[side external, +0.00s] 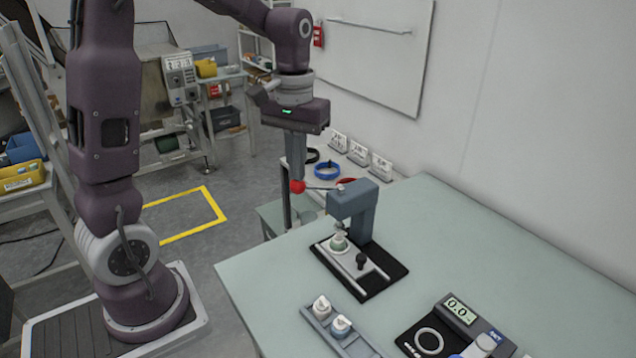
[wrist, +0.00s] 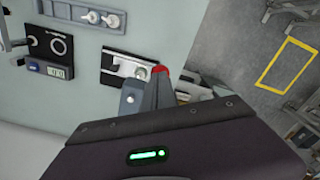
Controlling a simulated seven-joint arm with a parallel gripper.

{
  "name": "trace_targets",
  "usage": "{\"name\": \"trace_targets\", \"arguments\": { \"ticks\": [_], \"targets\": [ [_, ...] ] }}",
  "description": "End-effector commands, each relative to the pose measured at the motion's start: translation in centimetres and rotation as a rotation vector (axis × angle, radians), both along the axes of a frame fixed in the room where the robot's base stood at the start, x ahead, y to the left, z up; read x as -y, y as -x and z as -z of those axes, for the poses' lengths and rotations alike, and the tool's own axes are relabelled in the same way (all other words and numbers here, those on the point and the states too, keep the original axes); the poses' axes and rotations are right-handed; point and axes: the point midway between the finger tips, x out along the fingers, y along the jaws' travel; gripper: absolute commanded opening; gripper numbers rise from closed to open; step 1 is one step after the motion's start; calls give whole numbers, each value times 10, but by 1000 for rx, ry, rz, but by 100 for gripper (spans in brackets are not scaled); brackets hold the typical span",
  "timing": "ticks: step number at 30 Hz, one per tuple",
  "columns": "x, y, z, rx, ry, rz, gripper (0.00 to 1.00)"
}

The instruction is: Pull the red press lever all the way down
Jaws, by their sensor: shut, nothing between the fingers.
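The press (side external: 362,208) is a grey-blue arm on a black base (side external: 386,278) near the table's left edge. Its thin lever rod (side external: 322,188) runs left, about level, and ends in a red ball knob (side external: 297,187) beyond the table edge. My gripper (side external: 296,177) points down with its fingers together, right above the knob and seemingly touching its top. In the wrist view, the red knob (wrist: 159,69) shows just past the fingertips (wrist: 160,79), which partly cover it. The press body (wrist: 130,104) is beside the fingers there. A small capped bottle (side external: 339,241) stands under the press head.
A grey rack (side external: 353,346) with two white-topped pieces lies in front of the press. A scale with a display (side external: 457,308) stands front right. A blue ring (side external: 327,171) and small white signs (side external: 357,153) are behind. The table's right side is clear.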

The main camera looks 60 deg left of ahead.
Motion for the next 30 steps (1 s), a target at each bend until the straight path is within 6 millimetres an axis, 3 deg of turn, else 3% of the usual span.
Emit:
{"name": "trace_targets", "arguments": {
  "ticks": [30],
  "targets": [
    [0,3,24,-1,0,0,0]
  ]
}}
